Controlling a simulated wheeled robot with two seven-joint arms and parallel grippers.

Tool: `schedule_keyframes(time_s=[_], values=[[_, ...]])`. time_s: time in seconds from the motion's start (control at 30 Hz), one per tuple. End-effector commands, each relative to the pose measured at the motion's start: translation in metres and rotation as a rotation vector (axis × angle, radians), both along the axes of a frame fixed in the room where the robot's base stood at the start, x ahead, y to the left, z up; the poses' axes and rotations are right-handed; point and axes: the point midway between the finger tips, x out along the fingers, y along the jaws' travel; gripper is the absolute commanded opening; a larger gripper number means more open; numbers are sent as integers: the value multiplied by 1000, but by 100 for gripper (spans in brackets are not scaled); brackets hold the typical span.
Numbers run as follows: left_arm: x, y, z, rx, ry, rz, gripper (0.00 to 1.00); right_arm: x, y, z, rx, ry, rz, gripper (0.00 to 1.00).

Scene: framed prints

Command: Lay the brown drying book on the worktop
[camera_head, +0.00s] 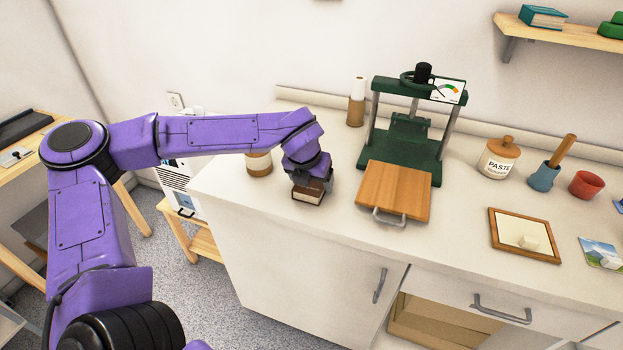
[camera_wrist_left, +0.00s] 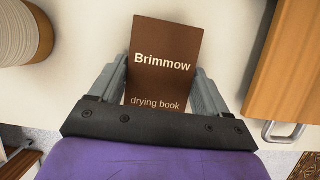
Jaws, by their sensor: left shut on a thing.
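The brown drying book (camera_head: 308,193) is under my left gripper, at the left part of the white worktop (camera_head: 345,215). In the left wrist view, the book (camera_wrist_left: 163,60) shows its cover with "Brimmow" and "drying book", and the fingers of my left gripper (camera_wrist_left: 163,92) are shut on its two sides. The book's cover faces the wrist camera and its pale page edge shows in the head view. It is at or just above the worktop; I cannot tell whether it touches. My right gripper is not in view.
A green press (camera_head: 405,140) with a wooden board (camera_head: 395,190) stands close to the right of the book. A round container (camera_head: 259,165) stands to its left. A paste jar (camera_head: 498,160) and a framed piece (camera_head: 524,235) are farther right. The worktop's front edge is near the book.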

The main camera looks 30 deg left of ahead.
Motion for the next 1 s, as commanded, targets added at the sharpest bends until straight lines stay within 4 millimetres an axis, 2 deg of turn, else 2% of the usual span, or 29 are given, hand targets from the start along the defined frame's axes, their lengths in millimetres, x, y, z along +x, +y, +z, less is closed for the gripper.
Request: schedule_keyframes(time_s=[0.03, 0.07, 0.1, 0.13, 0.33, 0.43, 0.8, 1.0], values=[[0, 0, -1, 0, -1, 0, 35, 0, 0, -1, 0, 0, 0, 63], [0, 0, -1, 0, 0, 0, 83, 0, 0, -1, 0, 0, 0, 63], [0, 0, -1, 0, 0, 0, 96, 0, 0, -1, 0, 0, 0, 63], [0, 0, -1, 0, 0, 0, 100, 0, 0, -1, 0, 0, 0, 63], [0, 0, 0, 0, 0, 0, 100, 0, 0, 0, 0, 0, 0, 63], [-2, -1, 7, -1, -3, 1, 100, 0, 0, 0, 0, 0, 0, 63], [-34, -9, 87, 0, -4, -2, 100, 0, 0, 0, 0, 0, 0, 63], [-44, -11, 110, 0, -1, -1, 100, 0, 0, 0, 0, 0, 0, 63]])
